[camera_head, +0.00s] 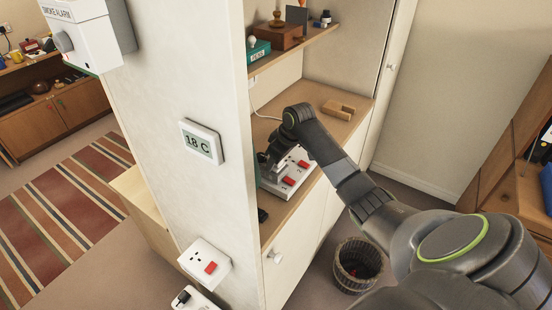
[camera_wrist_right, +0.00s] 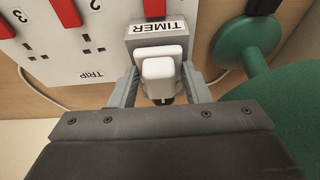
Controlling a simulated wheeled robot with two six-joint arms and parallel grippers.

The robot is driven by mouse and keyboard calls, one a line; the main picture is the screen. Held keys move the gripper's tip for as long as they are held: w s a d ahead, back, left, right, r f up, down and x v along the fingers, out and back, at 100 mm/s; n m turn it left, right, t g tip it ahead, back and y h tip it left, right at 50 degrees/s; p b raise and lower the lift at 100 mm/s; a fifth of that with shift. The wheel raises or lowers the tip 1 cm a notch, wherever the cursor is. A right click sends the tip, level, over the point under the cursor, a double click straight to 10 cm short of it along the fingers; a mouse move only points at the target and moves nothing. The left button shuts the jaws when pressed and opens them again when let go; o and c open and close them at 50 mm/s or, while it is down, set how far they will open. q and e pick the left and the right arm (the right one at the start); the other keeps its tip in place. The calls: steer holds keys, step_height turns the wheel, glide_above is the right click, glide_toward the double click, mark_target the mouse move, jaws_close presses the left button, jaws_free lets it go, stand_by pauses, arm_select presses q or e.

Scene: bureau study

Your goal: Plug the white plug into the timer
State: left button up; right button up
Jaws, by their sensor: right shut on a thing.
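The timer (camera_wrist_right: 160,28) is a grey block with a white "TIMER" label, at the top middle of the right wrist view. A white plug (camera_wrist_right: 160,72) sits between the two grey fingers of my right gripper (camera_wrist_right: 161,80), just in front of the timer. My right gripper is shut on the plug. I cannot tell whether the plug touches the timer or has entered it. In the head view my right gripper (camera_head: 267,160) reaches down into the cabinet alcove, beside the white socket board (camera_head: 297,171); the plug and timer are not clear there. My left gripper is not in view.
The socket board with red switches and a "TRIP" label (camera_wrist_right: 96,75) lies left of the timer. A green object (camera_wrist_right: 246,50) stands close on the right. In the head view, a wooden block (camera_head: 338,109) lies further back on the counter, and a wall panel (camera_head: 205,85) borders the alcove.

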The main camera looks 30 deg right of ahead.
steer(key=shift+f, duration=0.1)
steer(key=o, duration=1.1)
steer(key=shift+c, duration=0.2)
step_height(320, 180, up, 7)
steer(key=p, duration=0.8)
